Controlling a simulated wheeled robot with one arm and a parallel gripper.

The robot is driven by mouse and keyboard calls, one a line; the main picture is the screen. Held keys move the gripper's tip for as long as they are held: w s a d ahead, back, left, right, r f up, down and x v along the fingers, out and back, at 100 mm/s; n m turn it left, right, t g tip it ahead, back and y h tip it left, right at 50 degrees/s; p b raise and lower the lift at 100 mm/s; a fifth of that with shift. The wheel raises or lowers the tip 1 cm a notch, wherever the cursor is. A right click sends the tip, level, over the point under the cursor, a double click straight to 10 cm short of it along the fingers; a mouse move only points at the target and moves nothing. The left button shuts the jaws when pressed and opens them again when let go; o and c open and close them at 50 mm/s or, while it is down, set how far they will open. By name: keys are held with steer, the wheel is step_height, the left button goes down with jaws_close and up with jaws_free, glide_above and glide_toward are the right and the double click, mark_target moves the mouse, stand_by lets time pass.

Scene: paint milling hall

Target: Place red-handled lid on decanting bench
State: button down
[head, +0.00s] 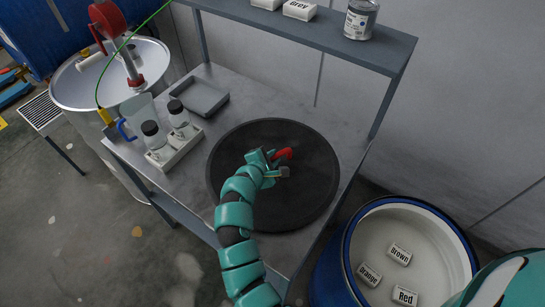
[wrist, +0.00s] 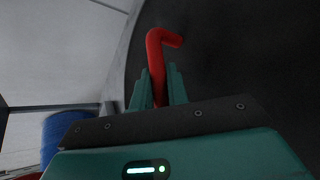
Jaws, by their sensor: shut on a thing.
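The lid (head: 310,200) is a wide, dark round disc with a red bent handle (head: 284,154). My gripper (head: 268,165) is at the middle of the lid, shut on the red handle. In the wrist view the handle (wrist: 156,50) rises between my fingers (wrist: 159,85), with the dark lid (wrist: 240,50) behind.
On the bench's left are a white holder (head: 172,150) with two dark-capped jars and a grey tray (head: 200,97). A shelf (head: 340,38) with a can (head: 360,18) stands behind. A blue drum (head: 350,235) holding labelled blocks is at the right, a metal vessel (head: 85,85) at the left.

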steer(key=c, duration=1.4)
jaws_free()
steer(key=shift+o, duration=0.2)
steer(key=shift+r, duration=0.1)
steer(key=shift+b+v, duration=0.95)
steer(key=shift+v, duration=5.1)
